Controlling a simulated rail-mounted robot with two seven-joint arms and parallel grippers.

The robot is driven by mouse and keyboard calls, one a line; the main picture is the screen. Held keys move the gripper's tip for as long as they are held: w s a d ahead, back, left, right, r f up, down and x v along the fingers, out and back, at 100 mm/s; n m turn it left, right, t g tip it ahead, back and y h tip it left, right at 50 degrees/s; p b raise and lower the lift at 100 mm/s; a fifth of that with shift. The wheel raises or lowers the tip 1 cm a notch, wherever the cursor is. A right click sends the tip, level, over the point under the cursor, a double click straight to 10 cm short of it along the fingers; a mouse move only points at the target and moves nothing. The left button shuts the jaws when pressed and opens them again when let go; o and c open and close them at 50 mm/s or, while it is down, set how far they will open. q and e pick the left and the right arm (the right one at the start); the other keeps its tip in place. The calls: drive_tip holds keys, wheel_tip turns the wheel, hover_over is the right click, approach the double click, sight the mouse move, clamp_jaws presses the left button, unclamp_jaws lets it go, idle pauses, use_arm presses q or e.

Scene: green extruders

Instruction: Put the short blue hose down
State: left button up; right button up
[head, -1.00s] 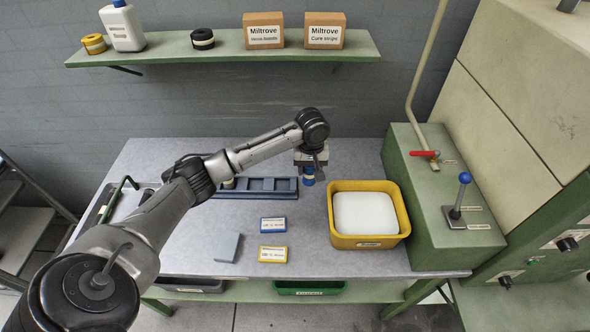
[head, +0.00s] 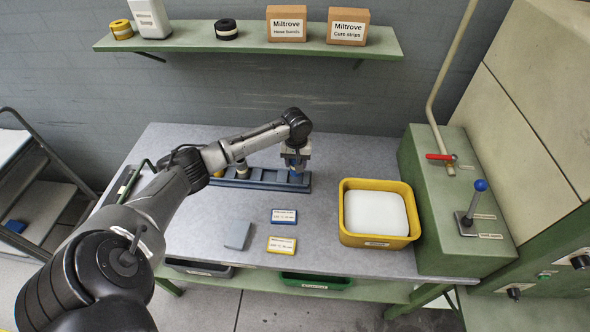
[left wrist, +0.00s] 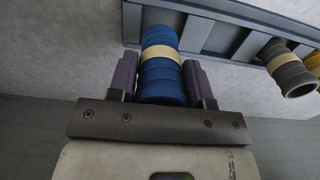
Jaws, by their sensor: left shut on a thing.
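The short blue hose (left wrist: 160,82) has a cream band round its middle and stands between the two fingers of my left gripper (left wrist: 162,80), which is shut on it. In the head view the gripper (head: 296,164) is at the right end of the blue-grey slotted rack (head: 262,187), with little of the hose showing. In the left wrist view the hose's far end overlaps the end compartment of the rack (left wrist: 232,22). I cannot tell whether it is inside or just above. A grey hose with a cream band (left wrist: 288,75) sits in another compartment. My right gripper is out of view.
A yellow bin (head: 381,241) with a white block stands right of the rack. A blue-labelled box (head: 284,216), a yellow-labelled box (head: 282,244) and a grey-blue block (head: 238,235) lie in front. A green machine with a blue-knobbed lever (head: 479,187) is at the right.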

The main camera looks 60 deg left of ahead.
use_arm(q)
drive_tip(key=f, duration=0.4)
drive_tip(key=shift+a+b, duration=0.2)
drive_tip(key=shift+b, duration=0.15)
drive_tip(key=shift+f, duration=0.15)
drive_tip(key=o, duration=1)
drive_tip(key=shift+f, duration=0.15)
drive_tip(key=shift+o, duration=0.2)
wheel_tip(320, 180, up, 12)
drive_tip(key=p, duration=0.1)
drive_tip(key=shift+r+p, duration=0.2)
drive_tip(key=shift+p, duration=0.1)
